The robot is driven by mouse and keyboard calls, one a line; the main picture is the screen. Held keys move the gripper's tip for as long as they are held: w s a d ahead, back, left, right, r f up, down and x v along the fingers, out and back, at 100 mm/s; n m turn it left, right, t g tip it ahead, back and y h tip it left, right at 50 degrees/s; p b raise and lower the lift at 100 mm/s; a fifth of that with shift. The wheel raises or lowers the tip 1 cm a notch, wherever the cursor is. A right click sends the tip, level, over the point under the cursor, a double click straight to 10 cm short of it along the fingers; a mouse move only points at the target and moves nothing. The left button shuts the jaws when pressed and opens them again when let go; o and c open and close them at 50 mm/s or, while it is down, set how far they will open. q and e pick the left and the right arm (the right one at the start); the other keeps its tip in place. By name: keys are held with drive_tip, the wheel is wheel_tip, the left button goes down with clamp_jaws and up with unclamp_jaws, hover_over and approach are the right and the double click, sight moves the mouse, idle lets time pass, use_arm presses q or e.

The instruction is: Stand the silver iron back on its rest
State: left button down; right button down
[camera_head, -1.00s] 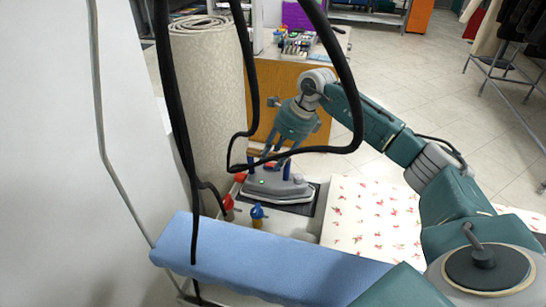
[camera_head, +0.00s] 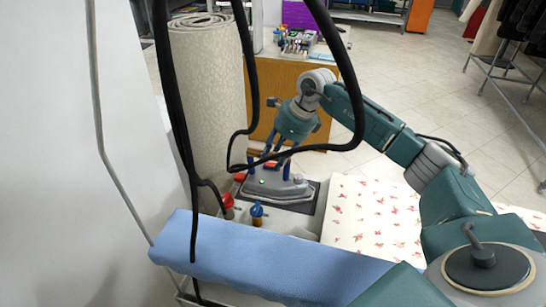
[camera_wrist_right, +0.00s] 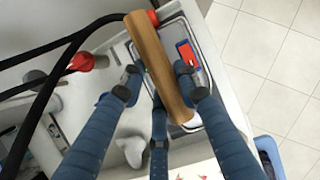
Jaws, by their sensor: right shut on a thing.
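The silver iron (camera_head: 276,190) lies flat, sole down, at the dark rest pad (camera_head: 313,206) on the board's far end. A green light shows on it. I cannot tell if it is fully in contact with the pad. My right gripper (camera_head: 270,164) comes down from above and is shut on the iron's handle. In the right wrist view the brown handle (camera_wrist_right: 160,62) runs between the fingers of the gripper (camera_wrist_right: 160,88), and hides part of the iron below. My left gripper is not in view.
A blue padded board (camera_head: 270,262) lies in front, and floral cloth (camera_head: 375,215) is at the right. Black hoses (camera_head: 250,85) hang around my arm. A rolled carpet (camera_head: 205,105) stands behind.

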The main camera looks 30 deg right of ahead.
drive_tip(key=shift+w+r, duration=0.15)
drive_tip(key=shift+r, duration=0.05)
drive_tip(key=c, duration=1.2)
unclamp_jaws()
drive_tip(key=shift+s+a, duration=0.1)
drive_tip(key=shift+s, duration=0.1)
drive_tip(key=shift+o, duration=0.2)
drive_tip(key=shift+s+f, duration=0.3)
drive_tip(key=shift+f, duration=0.3)
drive_tip(key=o, duration=0.8)
drive_tip(key=shift+w, duration=0.15)
drive_tip(key=shift+r, duration=0.15)
drive_tip(key=shift+r, duration=0.2)
drive_tip(key=shift+r+p, duration=2.85)
drive_tip(key=shift+r, duration=1.6)
